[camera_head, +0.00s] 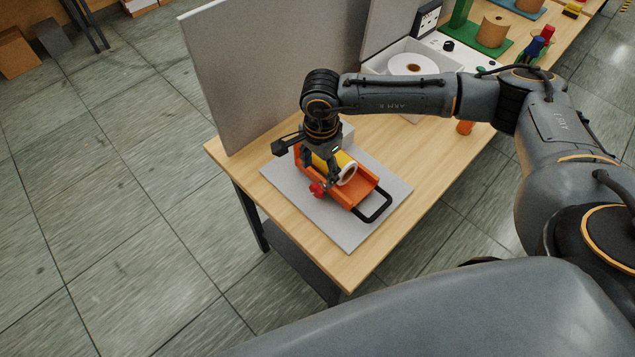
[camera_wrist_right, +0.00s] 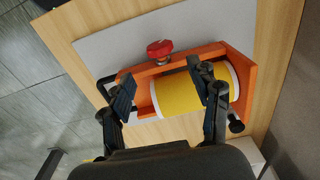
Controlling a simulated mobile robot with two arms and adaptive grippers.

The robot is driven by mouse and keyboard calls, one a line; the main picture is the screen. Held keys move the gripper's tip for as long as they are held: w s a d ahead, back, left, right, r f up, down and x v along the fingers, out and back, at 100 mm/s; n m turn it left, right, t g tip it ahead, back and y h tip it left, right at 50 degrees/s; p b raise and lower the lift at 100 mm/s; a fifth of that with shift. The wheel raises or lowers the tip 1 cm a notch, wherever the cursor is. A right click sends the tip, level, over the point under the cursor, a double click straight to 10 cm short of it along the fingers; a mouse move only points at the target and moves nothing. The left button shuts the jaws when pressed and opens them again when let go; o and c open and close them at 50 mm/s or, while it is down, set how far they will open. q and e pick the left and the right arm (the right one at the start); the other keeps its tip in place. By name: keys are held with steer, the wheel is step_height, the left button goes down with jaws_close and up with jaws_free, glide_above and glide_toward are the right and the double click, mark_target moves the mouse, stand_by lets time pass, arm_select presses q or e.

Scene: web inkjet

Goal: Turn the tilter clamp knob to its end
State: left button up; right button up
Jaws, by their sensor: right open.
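The orange tilter (camera_head: 365,190) sits on a grey mat on the wooden table and cradles a yellow roll (camera_wrist_right: 180,94) with white ends. Its red clamp knob (camera_head: 317,189) sticks out on the near left side. In the right wrist view the red knob (camera_wrist_right: 159,49) shows beyond the fingertips, at the tilter's edge. My right gripper (camera_wrist_right: 164,88) is open, with its two fingers spread above the tilter and roll. The knob is not between the fingers. In the head view the wrist hides part of the tilter. My left gripper is not in view.
A grey upright panel (camera_head: 265,70) stands behind the tilter. A black loop handle (camera_head: 374,208) extends from the tilter over the grey mat (camera_head: 345,236). A white machine with a paper roll (camera_head: 413,68) is at the back. The table's front corner is clear.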

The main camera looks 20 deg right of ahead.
mark_target(318, 186)
step_height(318, 186, down, 8)
steer(key=shift+w+a+f+p, duration=0.1)
steer(key=shift+w+p, duration=0.05)
steer(key=shift+p, duration=0.7)
steer(key=shift+c, duration=0.2)
steer(key=c, duration=1.1)
steer(key=shift+c, duration=0.2)
